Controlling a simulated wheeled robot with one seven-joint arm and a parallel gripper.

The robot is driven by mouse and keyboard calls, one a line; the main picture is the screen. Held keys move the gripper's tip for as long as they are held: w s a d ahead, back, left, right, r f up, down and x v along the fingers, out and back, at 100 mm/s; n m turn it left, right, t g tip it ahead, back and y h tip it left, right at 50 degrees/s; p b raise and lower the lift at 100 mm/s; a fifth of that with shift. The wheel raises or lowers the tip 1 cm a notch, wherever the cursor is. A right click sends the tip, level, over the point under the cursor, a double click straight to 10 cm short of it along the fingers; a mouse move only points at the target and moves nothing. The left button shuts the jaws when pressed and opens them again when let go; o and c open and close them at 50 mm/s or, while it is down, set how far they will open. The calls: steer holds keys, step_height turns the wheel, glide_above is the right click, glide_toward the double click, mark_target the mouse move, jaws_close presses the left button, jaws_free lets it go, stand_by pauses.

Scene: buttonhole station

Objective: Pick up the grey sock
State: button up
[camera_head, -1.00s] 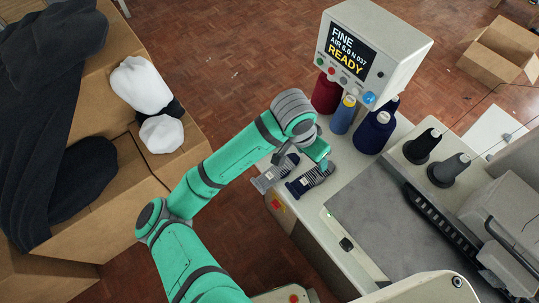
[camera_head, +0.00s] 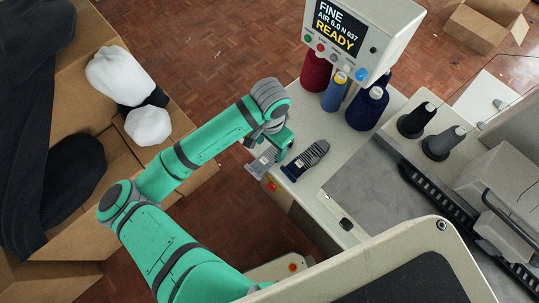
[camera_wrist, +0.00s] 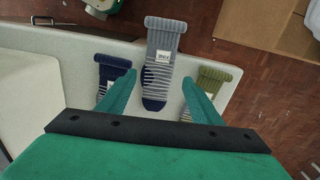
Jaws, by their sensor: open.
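The grey sock (camera_wrist: 163,45) has a ribbed cuff, a white label, thin stripes and a dark toe. In the head view it (camera_head: 262,163) lies at the table's near left edge, with its cuff reaching over the edge, partly hidden by my arm. My gripper (camera_wrist: 158,78) is open and empty, its two green fingers on either side of the lower half of the grey sock in the wrist view. Whether the fingers touch it cannot be told. In the head view my gripper (camera_head: 281,146) is over the sock's far end.
A navy striped sock (camera_head: 306,160) lies close beside it on the pale table (camera_head: 310,193). An olive sock (camera_wrist: 209,84) lies on its other side. Thread cones (camera_head: 367,108) and a display box (camera_head: 350,32) stand behind. A cardboard box (camera_head: 110,175) is at left.

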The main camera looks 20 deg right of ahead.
mark_target(272, 155)
steer(key=f, duration=0.4)
steer(key=shift+d, duration=0.2)
steer(key=c, duration=0.7)
steer(key=shift+d+r, duration=0.1)
